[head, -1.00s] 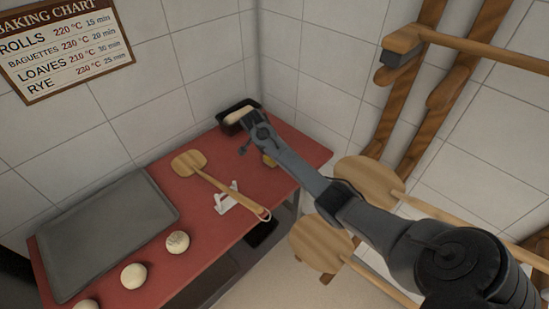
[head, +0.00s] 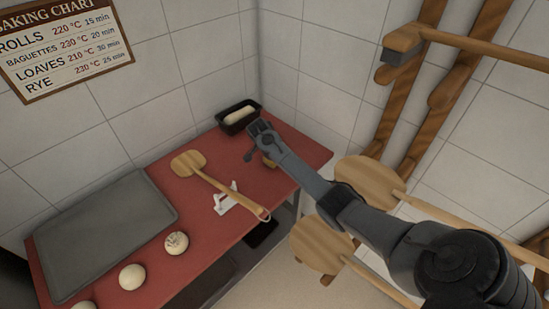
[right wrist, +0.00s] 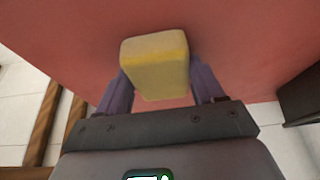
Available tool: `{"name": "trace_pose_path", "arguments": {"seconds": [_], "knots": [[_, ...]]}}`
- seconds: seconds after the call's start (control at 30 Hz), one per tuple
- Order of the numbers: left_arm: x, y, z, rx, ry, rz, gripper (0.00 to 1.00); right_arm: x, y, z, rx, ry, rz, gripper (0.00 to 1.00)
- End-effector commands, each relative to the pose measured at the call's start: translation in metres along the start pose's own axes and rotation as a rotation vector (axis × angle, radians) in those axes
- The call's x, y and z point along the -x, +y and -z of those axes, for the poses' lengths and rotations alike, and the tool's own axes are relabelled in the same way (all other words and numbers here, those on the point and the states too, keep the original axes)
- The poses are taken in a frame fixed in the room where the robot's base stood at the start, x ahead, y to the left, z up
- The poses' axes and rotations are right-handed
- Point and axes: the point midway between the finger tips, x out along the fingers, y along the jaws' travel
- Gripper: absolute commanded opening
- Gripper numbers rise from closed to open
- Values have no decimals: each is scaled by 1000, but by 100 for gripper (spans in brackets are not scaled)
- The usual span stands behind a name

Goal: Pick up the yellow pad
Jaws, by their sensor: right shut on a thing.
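The yellow pad (right wrist: 155,62) is a small block with rounded edges, between the two fingers of my right gripper (right wrist: 160,85) in the right wrist view. The fingers are shut on its sides. In the head view only a small bit of the pad (head: 269,161) shows beside my right wrist, over the right part of the red table (head: 300,150). My arm hides most of it there. I cannot tell whether the pad touches the table. My left gripper is not in view.
A black loaf tin (head: 225,128) with dough stands at the table's back corner. A grey tray (head: 100,235) and dough balls (head: 132,277) lie left. More wooden peels (head: 320,245) are at the right.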

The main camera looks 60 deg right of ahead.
Motion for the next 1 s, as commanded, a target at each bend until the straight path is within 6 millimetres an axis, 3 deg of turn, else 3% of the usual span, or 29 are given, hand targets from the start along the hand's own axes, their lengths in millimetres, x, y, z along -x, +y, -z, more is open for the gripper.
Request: {"name": "trace_pose_path", "arguments": {"seconds": [0.47, 0.73, 1.0], "knots": [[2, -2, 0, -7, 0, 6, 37, 7, 0, 3, -1, 1, 2, 38], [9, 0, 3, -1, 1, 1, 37, 40, -1, 18, -3, 3, 3, 38], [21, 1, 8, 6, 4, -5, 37, 62, 44, 28, 1, 3, 0, 38]]}}
